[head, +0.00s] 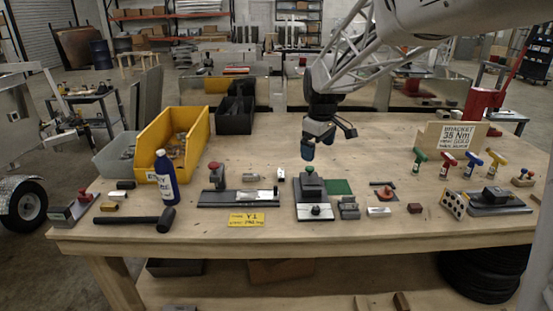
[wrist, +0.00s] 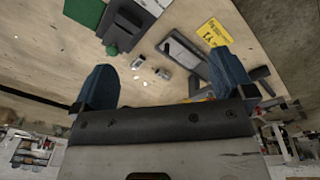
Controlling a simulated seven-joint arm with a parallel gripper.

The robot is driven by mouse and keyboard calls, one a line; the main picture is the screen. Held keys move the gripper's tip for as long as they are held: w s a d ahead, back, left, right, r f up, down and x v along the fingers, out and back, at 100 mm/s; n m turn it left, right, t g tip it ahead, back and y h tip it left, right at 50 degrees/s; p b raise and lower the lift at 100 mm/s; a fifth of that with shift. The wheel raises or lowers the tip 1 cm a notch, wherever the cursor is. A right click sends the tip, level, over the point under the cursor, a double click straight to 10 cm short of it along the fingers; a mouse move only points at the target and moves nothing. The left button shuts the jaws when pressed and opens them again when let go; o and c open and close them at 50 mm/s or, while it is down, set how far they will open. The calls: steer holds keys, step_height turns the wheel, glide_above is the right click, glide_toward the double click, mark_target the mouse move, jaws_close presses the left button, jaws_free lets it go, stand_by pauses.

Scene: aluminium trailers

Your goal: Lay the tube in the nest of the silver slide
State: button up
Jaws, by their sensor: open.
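A small silver tube (head: 281,174) lies on the bench between two fixtures, apart from both. Two small pale pieces show between the fingers in the wrist view; which one is the tube (wrist: 163,74) is hard to tell. The silver slide (head: 248,197) appears to be the pale part on the dark rail with a red knob at its left end; the rail also shows in the wrist view (wrist: 183,52). Its nest is too small to make out. My gripper (head: 308,149) hangs above the bench, behind and right of the tube, open and empty, with blue fingers (wrist: 166,66).
A fixture with a green knob (head: 311,187) stands right of the tube, beside a green mat (head: 339,187). A blue bottle (head: 166,179), yellow bin (head: 178,142) and hammer (head: 150,219) are at the left. A yellow label (head: 246,220) lies in front of the rail.

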steer(key=w+a+f+n, duration=0.2)
steer(key=w+f, duration=0.1)
steer(key=w, duration=0.4)
steer(key=w+a+f+n, duration=0.2)
steer(key=w+f, duration=0.2)
steer(key=w, duration=0.3)
steer(key=n+g, duration=0.1)
steer(key=n, duration=0.3)
glide_above(283, 173)
steer(key=f, duration=1)
steer(key=shift+s+d+f, duration=0.1)
steer(key=shift+d+f, duration=0.15)
steer(key=shift+f, duration=0.05)
steer(key=shift+w+a+f, duration=0.15)
steer(key=shift+w+f, duration=0.2)
steer(key=shift+f, duration=1.25)
steer(key=shift+s+f, duration=0.1)
steer(key=shift+f, duration=2.5)
